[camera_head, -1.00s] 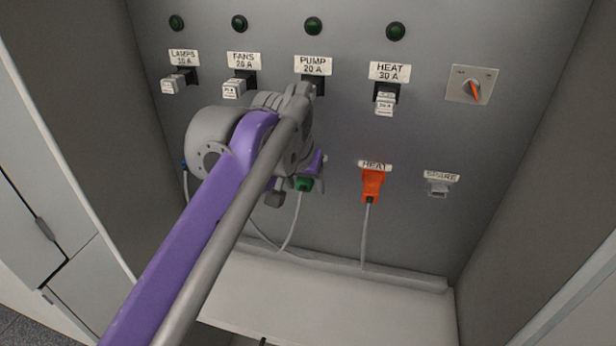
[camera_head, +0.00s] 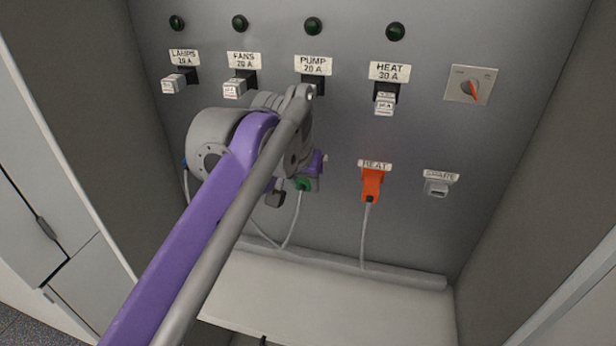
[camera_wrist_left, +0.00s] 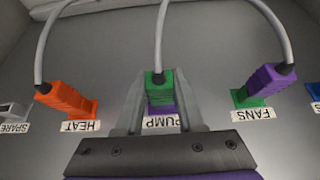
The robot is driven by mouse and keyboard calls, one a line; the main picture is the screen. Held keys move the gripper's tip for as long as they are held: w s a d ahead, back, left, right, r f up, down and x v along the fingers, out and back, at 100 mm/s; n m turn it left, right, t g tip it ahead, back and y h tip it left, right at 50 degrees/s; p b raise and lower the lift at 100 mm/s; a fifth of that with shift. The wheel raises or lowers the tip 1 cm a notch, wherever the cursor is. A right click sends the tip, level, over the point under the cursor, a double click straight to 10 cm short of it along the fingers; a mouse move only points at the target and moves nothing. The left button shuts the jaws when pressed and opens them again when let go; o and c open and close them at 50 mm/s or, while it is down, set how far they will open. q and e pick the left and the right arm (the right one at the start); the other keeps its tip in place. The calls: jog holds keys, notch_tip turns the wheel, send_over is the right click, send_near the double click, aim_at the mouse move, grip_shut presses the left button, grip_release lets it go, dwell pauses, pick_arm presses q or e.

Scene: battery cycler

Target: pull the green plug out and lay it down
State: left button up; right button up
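The green plug (camera_head: 303,184) sits at the PUMP outlet on the grey panel, partly hidden by my left arm in the head view. In the left wrist view the green plug (camera_wrist_left: 160,84) stands against a purple socket (camera_wrist_left: 162,107), its grey cable leading away from the panel. My left gripper (camera_wrist_left: 161,92) has one finger on each side of the green plug, close against its sides, and looks shut on it. In the head view my left gripper (camera_head: 302,183) is mostly hidden behind its own arm. My right gripper is not in view.
An orange plug (camera_head: 371,184) is at HEAT, right of my gripper. A purple plug (camera_wrist_left: 263,82) in a green socket is at FANS. An empty SPARE socket (camera_head: 437,188) is farther right. Below the panel is a pale, clear shelf (camera_head: 330,300). Breakers and a rotary switch (camera_head: 469,87) are above.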

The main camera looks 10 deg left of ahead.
pick_arm(q)
jog(key=shift+c, duration=0.7)
jog(key=shift+s+a, duration=0.1)
jog(key=shift+s, duration=2.75)
